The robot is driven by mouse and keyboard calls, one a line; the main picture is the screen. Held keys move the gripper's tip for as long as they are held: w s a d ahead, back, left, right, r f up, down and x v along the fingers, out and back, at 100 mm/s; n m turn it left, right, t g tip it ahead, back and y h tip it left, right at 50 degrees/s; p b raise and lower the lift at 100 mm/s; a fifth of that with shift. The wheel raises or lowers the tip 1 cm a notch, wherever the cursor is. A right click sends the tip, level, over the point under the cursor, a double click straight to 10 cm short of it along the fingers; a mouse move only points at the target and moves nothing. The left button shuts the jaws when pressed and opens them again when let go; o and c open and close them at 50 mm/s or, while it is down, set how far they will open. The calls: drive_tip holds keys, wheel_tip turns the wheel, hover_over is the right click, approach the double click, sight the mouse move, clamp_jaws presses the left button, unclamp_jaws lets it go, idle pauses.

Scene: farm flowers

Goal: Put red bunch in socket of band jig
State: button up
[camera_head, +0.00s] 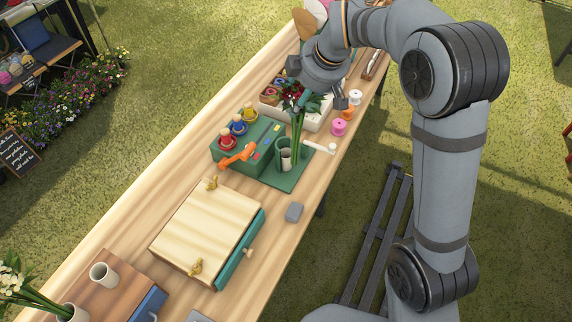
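The red bunch (291,91) has dark red blooms, dark leaves and long green stems that hang down roughly upright. My gripper (320,98) points down at the bunch's head, with one finger showing just right of the blooms. The other finger is mixed up with the blooms and leaves, so I cannot tell whether the gripper is closed on the bunch.

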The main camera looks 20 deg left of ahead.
sight(297, 130)
drive_tip(key=w+a+r+n+g, duration=0.1)
drive_tip(key=w+a+n, duration=0.3)
drive_tip(key=shift+w+a+r+y, duration=0.2)
drive_tip(key=shift+a+y, duration=0.1)
drive_tip(key=shift+y, duration=0.1)
wheel_tip(297, 130, down, 10)
drive_tip(key=shift+f+p, duration=0.1)
drive_tip(key=shift+p, duration=0.9)
drive_tip(key=shift+c, duration=0.2)
drive_tip(key=shift+f, duration=0.1)
drive_tip(key=o, duration=1.6)
